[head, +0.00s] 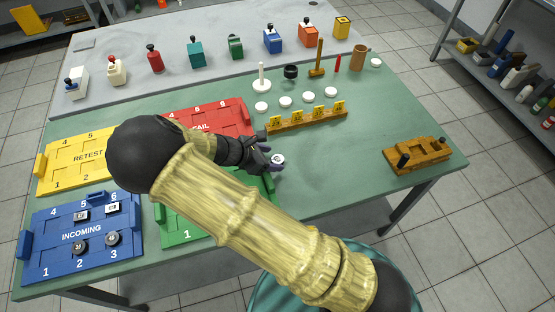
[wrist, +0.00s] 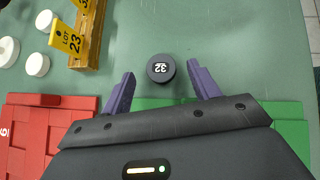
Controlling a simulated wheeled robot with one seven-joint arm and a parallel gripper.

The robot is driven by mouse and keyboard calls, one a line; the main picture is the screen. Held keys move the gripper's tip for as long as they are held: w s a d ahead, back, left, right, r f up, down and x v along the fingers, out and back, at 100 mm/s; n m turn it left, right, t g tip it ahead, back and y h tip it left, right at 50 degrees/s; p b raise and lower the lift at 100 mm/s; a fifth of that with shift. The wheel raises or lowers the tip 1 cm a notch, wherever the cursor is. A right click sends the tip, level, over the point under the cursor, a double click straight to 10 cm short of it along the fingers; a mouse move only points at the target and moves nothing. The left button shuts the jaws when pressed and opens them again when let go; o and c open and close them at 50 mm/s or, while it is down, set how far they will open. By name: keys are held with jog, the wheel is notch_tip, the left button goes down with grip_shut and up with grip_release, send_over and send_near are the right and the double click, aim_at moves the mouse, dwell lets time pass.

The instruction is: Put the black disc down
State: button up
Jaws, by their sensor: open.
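My gripper (wrist: 161,79) is open, with one purple finger on each side of the disc and a visible gap to both. In the head view my gripper (head: 266,160) is partly hidden by my own arm, which also covers much of the green tray (head: 180,232).
A red FAIL tray (head: 210,117), yellow RETEST tray (head: 70,165) and blue INCOMING tray (head: 60,262) stand left. A yellow-tagged wooden rack (head: 306,119) and several white discs lie behind. A wooden block (head: 417,155) stands right, with clear table between.

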aim_at(273, 161)
jog(key=shift+w+d+f, duration=0.2)
jog(key=shift+d+f, duration=0.3)
jog(key=c, duration=1.2)
notch_tip(273, 161, up, 10)
jog(key=shift+r+p, duration=0.1)
jog(key=shift+p, duration=0.3)
